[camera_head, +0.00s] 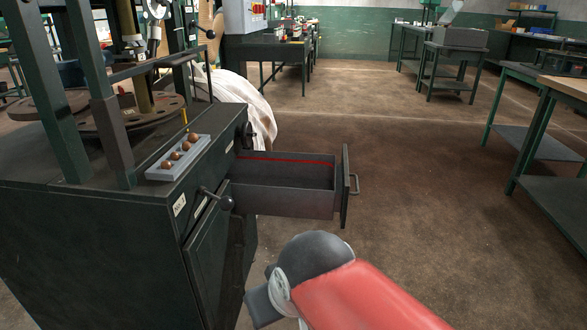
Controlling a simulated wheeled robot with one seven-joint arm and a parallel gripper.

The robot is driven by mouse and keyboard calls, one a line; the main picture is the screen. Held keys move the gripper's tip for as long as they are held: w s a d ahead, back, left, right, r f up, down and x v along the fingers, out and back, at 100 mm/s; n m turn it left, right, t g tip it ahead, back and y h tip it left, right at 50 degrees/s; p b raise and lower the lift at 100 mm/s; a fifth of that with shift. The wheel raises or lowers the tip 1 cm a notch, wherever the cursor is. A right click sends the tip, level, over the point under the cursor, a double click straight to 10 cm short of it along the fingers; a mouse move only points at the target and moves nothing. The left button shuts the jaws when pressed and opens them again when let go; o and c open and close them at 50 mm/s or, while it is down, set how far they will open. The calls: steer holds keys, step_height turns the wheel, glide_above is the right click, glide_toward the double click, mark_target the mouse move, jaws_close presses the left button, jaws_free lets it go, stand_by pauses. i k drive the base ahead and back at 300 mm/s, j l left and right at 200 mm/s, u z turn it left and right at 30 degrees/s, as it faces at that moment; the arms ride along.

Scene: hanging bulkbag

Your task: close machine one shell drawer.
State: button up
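The dark green machine cabinet (90,230) stands at the left. Its drawer (282,202) is pulled out to the right, and its inside looks empty, with a red stripe along the far inner wall. The drawer front (345,187) stands upright and has a metal handle (354,184) on its outer side. My red and grey arm reaches in from the bottom, in front of and below the drawer, apart from it in the picture. My gripper's fingers are not visible.
A grey tray (152,174) with several brown balls sits on the cabinet top. A pale bag (240,100) lies behind the cabinet. Green tables (555,190) stand at the right. The middle floor is clear.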

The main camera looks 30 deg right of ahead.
mark_target(265, 182)
steer(key=k+l, duration=0.1)
steer(key=l, duration=0.5)
steer(key=k+l+z, duration=0.1)
steer(key=l, duration=0.45)
steer(key=k+l+z, duration=0.1)
steer(key=l, duration=0.5)
